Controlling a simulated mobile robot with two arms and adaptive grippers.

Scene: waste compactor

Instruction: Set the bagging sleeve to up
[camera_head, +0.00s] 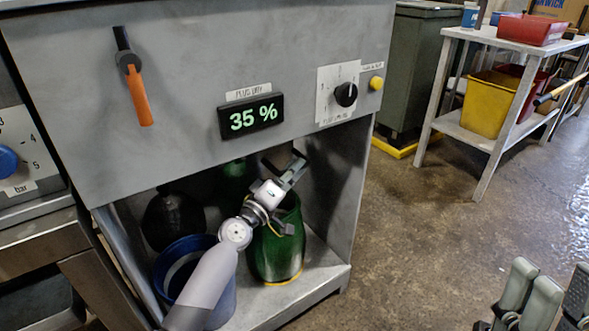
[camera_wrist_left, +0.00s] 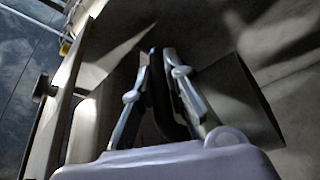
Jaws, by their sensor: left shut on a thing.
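My left gripper (camera_head: 297,163) reaches into the open lower bay of the grey compactor (camera_head: 180,75), just under its front panel. In the left wrist view its two fingers (camera_wrist_left: 170,95) are shut on a dark, narrow curved part (camera_wrist_left: 162,105). I cannot tell for sure whether this part is the bagging sleeve. A dark flat piece (camera_wrist_left: 243,100) stands beside the fingers. My right gripper (camera_head: 548,298) shows at the bottom right, its fingers apart and empty, away from the compactor.
The panel has an orange-handled lever (camera_head: 139,95) hanging down, a 35 % display (camera_head: 251,116), a black knob (camera_head: 346,94) and a yellow button (camera_head: 376,83). A blue bucket (camera_head: 188,250) and a green container (camera_head: 277,250) stand in the bay.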

